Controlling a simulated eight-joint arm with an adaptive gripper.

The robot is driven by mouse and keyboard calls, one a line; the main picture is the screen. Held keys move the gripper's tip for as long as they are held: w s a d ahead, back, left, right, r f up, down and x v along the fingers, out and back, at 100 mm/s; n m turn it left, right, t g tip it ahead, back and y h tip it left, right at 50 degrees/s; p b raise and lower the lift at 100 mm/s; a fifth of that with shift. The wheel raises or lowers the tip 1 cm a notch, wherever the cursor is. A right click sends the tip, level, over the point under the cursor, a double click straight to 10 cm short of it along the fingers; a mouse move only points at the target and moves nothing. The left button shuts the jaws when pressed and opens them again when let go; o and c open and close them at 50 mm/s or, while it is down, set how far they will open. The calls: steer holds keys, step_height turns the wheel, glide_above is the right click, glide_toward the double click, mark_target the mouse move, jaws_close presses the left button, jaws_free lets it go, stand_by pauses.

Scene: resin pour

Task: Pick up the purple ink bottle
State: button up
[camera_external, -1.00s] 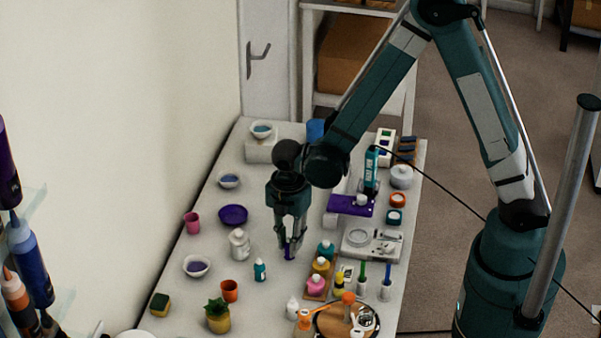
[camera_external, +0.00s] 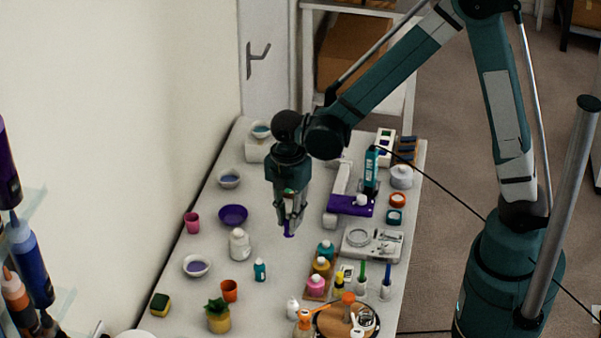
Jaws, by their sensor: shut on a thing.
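The purple ink bottle (camera_external: 289,230) is small and mostly hidden between the fingers of my gripper (camera_external: 289,219). Only its purple lower part shows below the fingertips. My gripper points down and is shut on the bottle. It holds the bottle above the white table (camera_external: 262,290), over the middle of it.
A white bottle (camera_external: 240,244) and a purple dish (camera_external: 233,215) stand to the left. A small teal bottle (camera_external: 260,269) is nearer the front. Teal, yellow and pink (camera_external: 316,285) bottles stand to the right, by a scale (camera_external: 359,237). A purple microscope-like stand (camera_external: 349,205) is behind them.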

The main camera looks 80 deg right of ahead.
steer(key=shift+r, duration=0.45)
stand_by(0.5)
